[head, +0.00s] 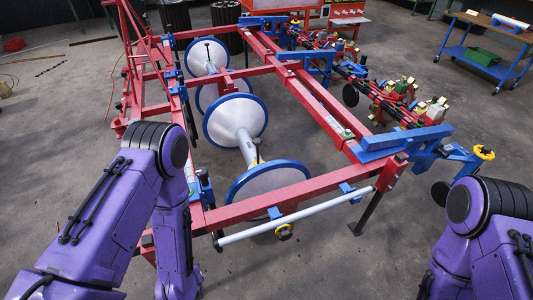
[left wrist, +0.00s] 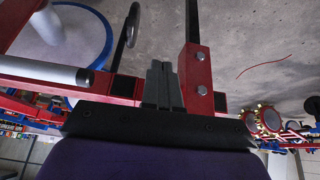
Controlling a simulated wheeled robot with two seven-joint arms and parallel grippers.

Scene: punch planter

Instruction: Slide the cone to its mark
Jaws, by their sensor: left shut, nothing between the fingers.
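Several white cone-shaped discs with blue rims sit in a row inside the red frame. In the head view, the far one (head: 206,57) is at the back, one (head: 235,118) is in the middle on a pale shaft, and the large near one (head: 262,187) is by the front beam. I cannot tell which is the task's cone, and I make out no clear mark. In the left wrist view, part of a blue-rimmed disc (left wrist: 72,38) shows at upper left. My left gripper (left wrist: 163,72) is shut and empty beside a red beam (left wrist: 197,75). My right gripper is out of view.
A long white tube (head: 300,218) runs along the front of the frame (head: 290,200); its end shows in the left wrist view (left wrist: 82,75). Red and blue planter units (head: 385,95) line the right side. A blue cart (head: 482,58) stands far right. The front floor is clear.

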